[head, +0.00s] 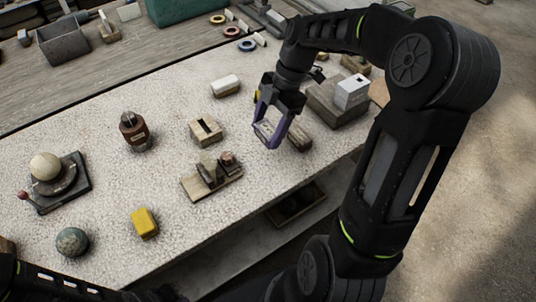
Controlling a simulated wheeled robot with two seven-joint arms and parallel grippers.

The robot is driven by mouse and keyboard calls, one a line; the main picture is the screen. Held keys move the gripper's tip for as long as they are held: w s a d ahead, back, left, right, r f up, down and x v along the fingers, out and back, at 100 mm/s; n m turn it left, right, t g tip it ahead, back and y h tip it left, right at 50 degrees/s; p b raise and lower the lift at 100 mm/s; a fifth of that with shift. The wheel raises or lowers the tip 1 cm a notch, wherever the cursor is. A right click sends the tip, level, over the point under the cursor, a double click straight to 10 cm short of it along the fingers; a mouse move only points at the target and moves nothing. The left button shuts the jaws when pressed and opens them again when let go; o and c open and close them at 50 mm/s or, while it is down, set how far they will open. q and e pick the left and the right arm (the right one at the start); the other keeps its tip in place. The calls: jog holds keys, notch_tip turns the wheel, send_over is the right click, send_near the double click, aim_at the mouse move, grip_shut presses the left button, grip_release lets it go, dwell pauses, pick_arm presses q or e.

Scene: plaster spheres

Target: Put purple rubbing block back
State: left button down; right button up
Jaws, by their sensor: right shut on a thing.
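My right gripper (269,135) hangs over the right part of the speckled worktop, pointing down. Purple shows at its jaws, and I take this as the purple rubbing block (268,139), held there. The fingers and the small size hide its exact shape. I cannot tell whether it touches the worktop. A brown block (298,137) lies just right of the jaws. Part of my left arm shows along the bottom left edge, but its gripper is not in view.
A wooden piece with a slot (206,131), a white-topped block (225,86), a brown bottle (134,131) and a yellow block (144,223) stand on the worktop (95,205). A green sphere (72,242) lies at front left.

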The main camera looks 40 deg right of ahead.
notch_tip(320, 180, down, 5)
jog(key=shift+f+p, duration=0.2)
jog(key=shift+p, duration=0.15)
jog(key=shift+f, duration=0.1)
notch_tip(320, 180, down, 3)
jog(key=shift+p, duration=0.4)
jog(key=shift+f, duration=0.25)
jog(key=shift+f, duration=0.2)
jog(key=o, duration=1.6)
jog(key=shift+o, duration=0.2)
